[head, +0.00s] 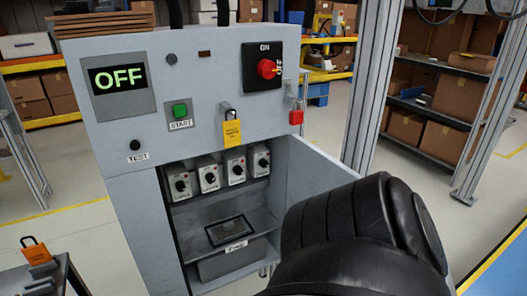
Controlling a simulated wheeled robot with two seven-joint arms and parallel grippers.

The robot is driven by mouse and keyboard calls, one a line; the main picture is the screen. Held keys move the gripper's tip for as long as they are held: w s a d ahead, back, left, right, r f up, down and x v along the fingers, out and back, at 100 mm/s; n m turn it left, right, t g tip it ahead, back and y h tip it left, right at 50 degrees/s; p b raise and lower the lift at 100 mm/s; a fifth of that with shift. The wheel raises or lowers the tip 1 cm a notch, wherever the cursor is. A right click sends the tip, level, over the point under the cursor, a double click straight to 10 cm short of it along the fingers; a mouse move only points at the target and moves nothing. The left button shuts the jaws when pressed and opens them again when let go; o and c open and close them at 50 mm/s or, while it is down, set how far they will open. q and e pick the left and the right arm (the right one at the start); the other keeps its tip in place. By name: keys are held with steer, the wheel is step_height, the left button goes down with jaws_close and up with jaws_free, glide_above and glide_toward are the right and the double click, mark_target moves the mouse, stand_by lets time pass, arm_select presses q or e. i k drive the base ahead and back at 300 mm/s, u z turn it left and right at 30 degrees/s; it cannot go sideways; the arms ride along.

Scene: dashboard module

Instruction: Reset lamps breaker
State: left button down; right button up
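The grey dashboard cabinet (190,75) stands in the middle of the head view. Its lower compartment is open and holds a row of several small grey breaker boxes with black knobs (209,175). Their labels are too small to read, so I cannot tell which one is for the lamps. The display (119,78) reads OFF in green. The red rotary switch (267,69) sits on a black plate marked ON and OFF. A green START button (180,110) and a black TEST button (134,145) are on the panel. My black arm fills the lower right; neither gripper shows.
The cabinet door (318,178) is swung open to the right, partly behind my arm. A small table at lower left bears an orange padlock (35,253).

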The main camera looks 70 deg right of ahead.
mark_target(210, 178)
steer(key=z, duration=2.3)
steer(key=i, duration=0.4)
steer(key=u, duration=0.4)
